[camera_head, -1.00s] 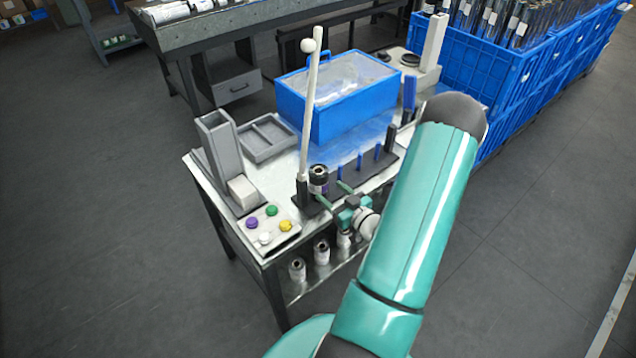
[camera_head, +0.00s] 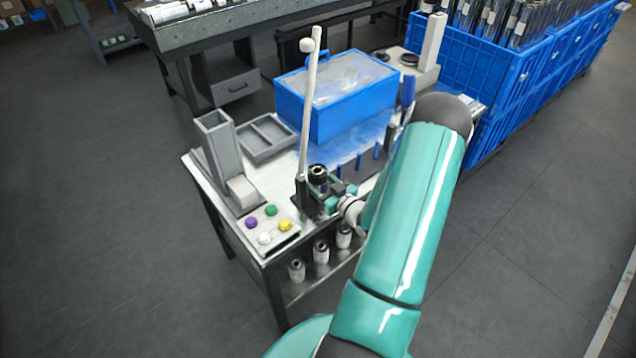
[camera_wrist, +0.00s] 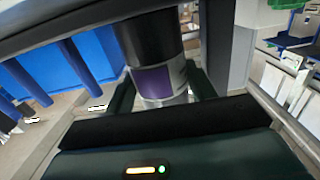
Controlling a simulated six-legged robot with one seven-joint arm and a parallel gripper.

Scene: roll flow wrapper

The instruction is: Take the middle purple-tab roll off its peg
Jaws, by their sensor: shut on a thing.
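The purple-tab roll (camera_head: 317,176) stands at the left end of the dark peg rack, next to the white pole. In the wrist view the roll (camera_wrist: 158,78) is dark on top with a purple tab and a pale lower band. My gripper (camera_head: 322,192) is at the roll, and in the wrist view its two fingers lie on either side, shut on it. The roll looks upright. Its lower end and any peg under it are hidden. Bare blue pegs (camera_head: 358,161) stand in a row to the right; they also show in the wrist view (camera_wrist: 80,62).
A blue lidded bin (camera_head: 345,112) stands behind the rack. A tall white pole (camera_head: 309,110) rises close beside my gripper. A panel of coloured buttons (camera_head: 268,228) and a grey upright holder (camera_head: 220,155) are to the left. Several white rolls (camera_head: 320,252) stand on the lower shelf.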

